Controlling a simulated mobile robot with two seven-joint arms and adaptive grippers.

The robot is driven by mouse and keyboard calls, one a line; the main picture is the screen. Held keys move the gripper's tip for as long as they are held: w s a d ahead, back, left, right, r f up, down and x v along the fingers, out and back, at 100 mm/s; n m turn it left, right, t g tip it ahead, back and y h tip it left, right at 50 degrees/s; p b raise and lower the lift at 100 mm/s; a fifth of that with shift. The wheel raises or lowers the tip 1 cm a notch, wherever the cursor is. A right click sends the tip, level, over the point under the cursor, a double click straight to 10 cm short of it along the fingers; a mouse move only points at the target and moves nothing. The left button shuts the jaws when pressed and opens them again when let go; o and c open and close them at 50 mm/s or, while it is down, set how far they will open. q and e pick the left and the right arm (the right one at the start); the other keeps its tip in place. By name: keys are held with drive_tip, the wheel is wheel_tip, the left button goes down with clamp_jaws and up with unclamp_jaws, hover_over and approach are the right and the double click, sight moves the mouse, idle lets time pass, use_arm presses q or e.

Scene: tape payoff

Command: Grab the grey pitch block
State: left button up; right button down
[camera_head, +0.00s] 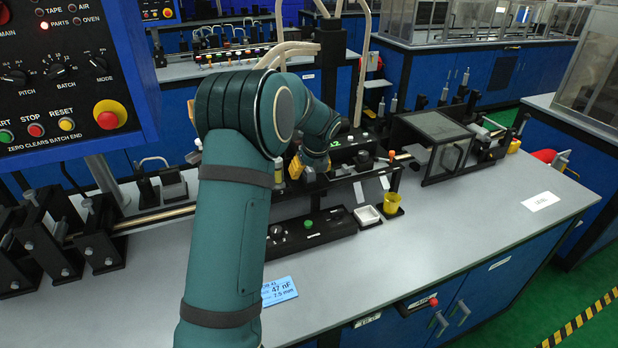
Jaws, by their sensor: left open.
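My left arm comes up through the middle of the head view and bends down to the bench. My left gripper (308,174) is open, low over the black fixture behind the arm; its fingertips are small and partly covered. I cannot pick out the grey pitch block with certainty; it may be behind my arm or among the small parts near the gripper. A blue card (279,291) reading 47 nF and 7.5 mm lies on the bench front. My right gripper is out of view.
A control panel (62,75) with knobs and buttons fills the upper left. Black stands (95,245) hold a rail at left. A white tray (367,216) and yellow cup (392,203) stand right of the gripper. A clear-lidded box (437,128) stands further right. The front-right bench (475,225) is mostly clear.

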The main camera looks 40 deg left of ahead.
use_arm(q)
drive_tip(key=shift+w+a+f, duration=0.15)
drive_tip(key=shift+a+f, duration=0.05)
drive_tip(key=shift+f, duration=0.3)
clamp_jaws()
drive_tip(key=shift+r, duration=0.15)
